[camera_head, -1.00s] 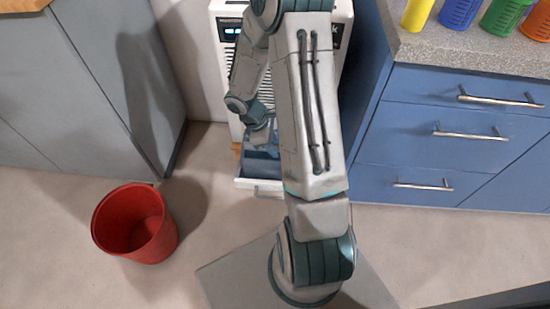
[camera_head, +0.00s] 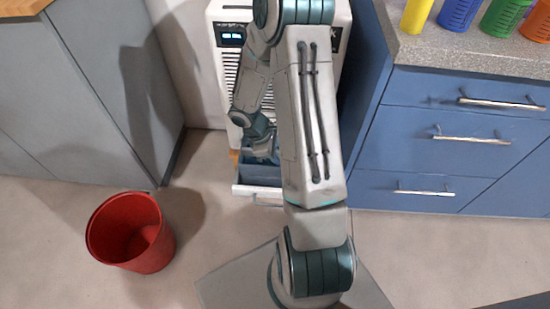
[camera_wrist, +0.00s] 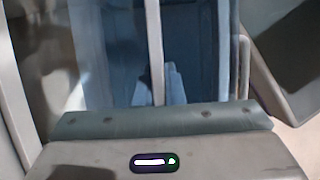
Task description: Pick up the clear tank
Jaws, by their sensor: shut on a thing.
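The clear tank (camera_head: 258,176) is a bluish see-through bin with a pale front edge, low at the foot of the white machine. It sticks out at the front of the machine. My gripper (camera_head: 265,157) reaches down into the top of the tank and is shut on it. In the wrist view, the blue see-through walls of the tank (camera_wrist: 100,55) fill the middle, beyond my gripper (camera_wrist: 162,85). A pale upright bar crosses the middle there. My forearm hides the tank's right side in the head view, and the exact grip contact is unclear.
The white machine (camera_head: 231,60) stands between a grey cabinet (camera_head: 95,80) and blue drawers (camera_head: 435,130). A red bin (camera_head: 130,235) stands on the floor at left. Coloured cups (camera_head: 460,14) stand on the counter. The floor between bin and tank is clear.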

